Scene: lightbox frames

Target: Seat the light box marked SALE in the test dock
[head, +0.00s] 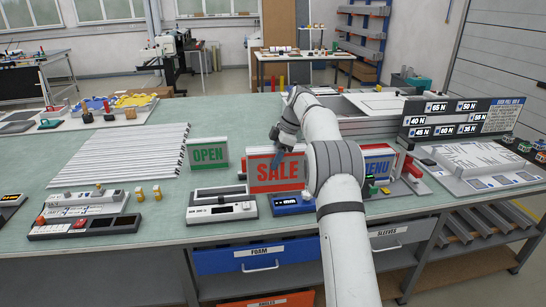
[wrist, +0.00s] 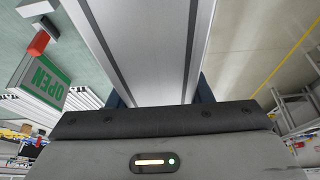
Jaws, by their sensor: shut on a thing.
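Which unit is the test dock is unclear.
The green OPEN light box (head: 209,153) stands to the left, also in the wrist view (wrist: 45,80). A blue MENU box (head: 379,165) is partly hidden behind my arm. Grey slats (head: 120,155) lie left. A panel of force labels (head: 462,117) stands right.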

